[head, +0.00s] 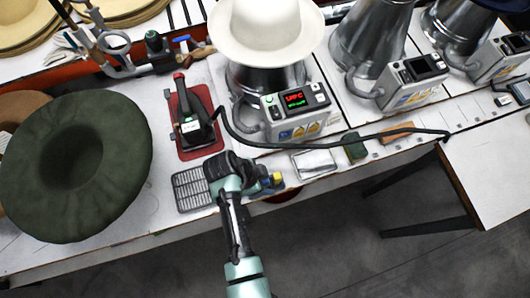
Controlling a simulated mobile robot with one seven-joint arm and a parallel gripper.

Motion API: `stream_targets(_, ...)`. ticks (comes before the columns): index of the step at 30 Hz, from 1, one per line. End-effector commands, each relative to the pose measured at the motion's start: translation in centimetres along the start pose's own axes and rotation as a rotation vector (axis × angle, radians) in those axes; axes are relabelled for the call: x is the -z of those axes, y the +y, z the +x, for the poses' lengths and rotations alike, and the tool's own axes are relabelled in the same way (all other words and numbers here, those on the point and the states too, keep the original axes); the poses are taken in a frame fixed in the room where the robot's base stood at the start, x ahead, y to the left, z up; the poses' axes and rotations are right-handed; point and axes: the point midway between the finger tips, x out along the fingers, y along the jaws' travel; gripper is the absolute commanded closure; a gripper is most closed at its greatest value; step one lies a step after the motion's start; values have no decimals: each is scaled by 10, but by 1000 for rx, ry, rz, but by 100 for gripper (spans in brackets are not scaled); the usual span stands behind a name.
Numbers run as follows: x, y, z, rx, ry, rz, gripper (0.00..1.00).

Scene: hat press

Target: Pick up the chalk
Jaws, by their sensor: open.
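My gripper (230,167) is over the front part of the bench, seen from above and behind, with its arm reaching up from the bottom edge. It is open. Just right of it lie small blue and yellow pieces (275,181) that look like the chalk, close to the bench's front edge. My gripper partly covers that spot, so I cannot tell whether it touches them. No piece shows clearly between the fingers.
A black wire rack (190,189) lies left of my gripper. An iron (192,125) stands on a red pad behind it, its dark cable running right. A metal tin (314,163) and green block (355,147) lie right. A green hat (75,166) fills the left; a hat press (295,115) stands behind.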

Motion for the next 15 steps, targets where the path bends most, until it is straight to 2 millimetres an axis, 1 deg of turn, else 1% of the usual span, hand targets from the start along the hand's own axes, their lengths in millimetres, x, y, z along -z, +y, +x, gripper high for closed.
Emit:
stream_targets(3,0,0,0,0,0,0,40)
stream_targets(5,0,0,0,0,0,0,50)
stream_targets(6,0,0,0,0,0,0,57)
stream_targets(8,0,0,0,0,0,0,68)
stream_targets(9,0,0,0,0,0,0,76)
stream_targets(13,0,0,0,0,0,0,99)
stream_targets(15,0,0,0,0,0,0,100)
